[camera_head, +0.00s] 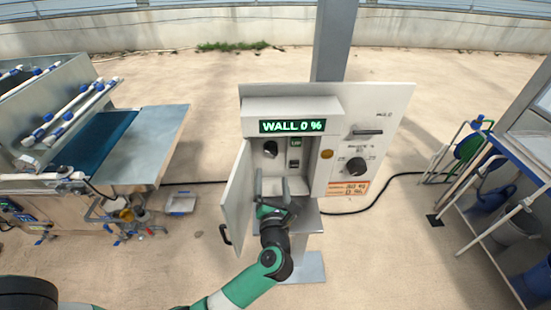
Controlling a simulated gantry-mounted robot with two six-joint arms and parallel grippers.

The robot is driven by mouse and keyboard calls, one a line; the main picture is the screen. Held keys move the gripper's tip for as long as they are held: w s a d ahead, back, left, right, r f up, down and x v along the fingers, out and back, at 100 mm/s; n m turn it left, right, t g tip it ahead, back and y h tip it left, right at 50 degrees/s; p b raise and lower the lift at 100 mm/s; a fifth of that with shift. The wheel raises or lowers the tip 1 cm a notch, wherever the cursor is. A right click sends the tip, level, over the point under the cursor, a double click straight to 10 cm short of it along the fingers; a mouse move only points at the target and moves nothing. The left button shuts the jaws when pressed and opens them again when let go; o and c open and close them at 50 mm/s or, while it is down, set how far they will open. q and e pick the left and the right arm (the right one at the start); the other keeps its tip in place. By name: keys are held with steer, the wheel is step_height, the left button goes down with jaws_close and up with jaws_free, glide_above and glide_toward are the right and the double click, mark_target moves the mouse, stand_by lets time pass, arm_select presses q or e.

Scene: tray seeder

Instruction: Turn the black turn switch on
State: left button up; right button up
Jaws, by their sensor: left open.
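A grey-white control cabinet (330,110) stands at the centre, its small door (237,195) swung open to the left. Inside the open compartment, a round black knob (270,148) sits at the upper left. Another black rotary knob (356,165) is on the panel to the right. I cannot tell from labels which is the turn switch. My left gripper (271,185) is open and empty at the lower part of the compartment opening, its fingers pointing inward below the inner knob with a gap. My right gripper is not in view.
A lit display (292,126) reads "WALL 0 %". A small dark switch (294,164) sits right of the inner knob, and an amber button (326,154) is on the panel. A machine with a metal table (150,140) stands left, a blue-edged rack (510,165) right.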

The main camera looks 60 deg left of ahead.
mark_target(271, 152)
arm_select(q)
steer(key=b+x, duration=0.1)
steer(key=x, duration=1)
steer(key=shift+w+a, duration=0.15)
steer(key=shift+a, duration=0.05)
steer(key=c, duration=1.4)
